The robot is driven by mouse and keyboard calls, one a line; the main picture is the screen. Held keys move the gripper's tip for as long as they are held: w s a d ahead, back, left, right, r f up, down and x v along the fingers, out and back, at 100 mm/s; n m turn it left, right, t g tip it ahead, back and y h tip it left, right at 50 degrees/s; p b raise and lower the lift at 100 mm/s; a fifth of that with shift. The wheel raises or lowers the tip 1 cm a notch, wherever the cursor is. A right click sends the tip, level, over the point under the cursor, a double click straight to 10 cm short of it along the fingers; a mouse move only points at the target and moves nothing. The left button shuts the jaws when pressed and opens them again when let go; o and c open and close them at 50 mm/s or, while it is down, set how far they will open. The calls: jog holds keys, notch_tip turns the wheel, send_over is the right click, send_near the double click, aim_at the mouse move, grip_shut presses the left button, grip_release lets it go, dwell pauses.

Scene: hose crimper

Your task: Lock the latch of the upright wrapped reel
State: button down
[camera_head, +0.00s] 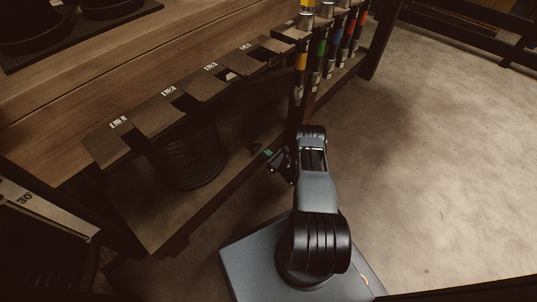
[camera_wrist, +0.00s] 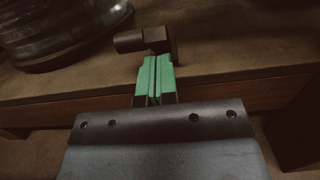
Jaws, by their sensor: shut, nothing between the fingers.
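The dark ribbed reel (camera_head: 188,160) stands on the lower wooden shelf under the slotted top in the head view. Its shiny dark lower part (camera_wrist: 62,28) shows at the upper left of the wrist view; the rest is cut off there. A dark brown latch (camera_wrist: 158,40), a block with a short round knob pointing left, sits at the shelf's edge, right of the reel. My gripper (camera_wrist: 155,80) is shut and empty, its green fingers side by side just in front of the latch block. I cannot tell if they touch it. In the head view my gripper (camera_head: 270,153) is at the shelf's front edge.
A slotted, labelled wooden ledge (camera_head: 165,112) overhangs the reel. A rack of colored cylinders (camera_head: 318,55) stands beyond my arm. A board marked 30 (camera_head: 40,207) is at the left. The floor at right is clear.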

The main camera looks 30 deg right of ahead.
jog(key=shift+w+a+r, duration=0.15)
jog(key=shift+w+r, duration=0.15)
jog(key=shift+r, duration=0.05)
dwell(0.3)
jog(key=shift+w+r+p, duration=0.1)
jog(key=shift+r+p, duration=0.2)
jog(key=shift+p, duration=0.1)
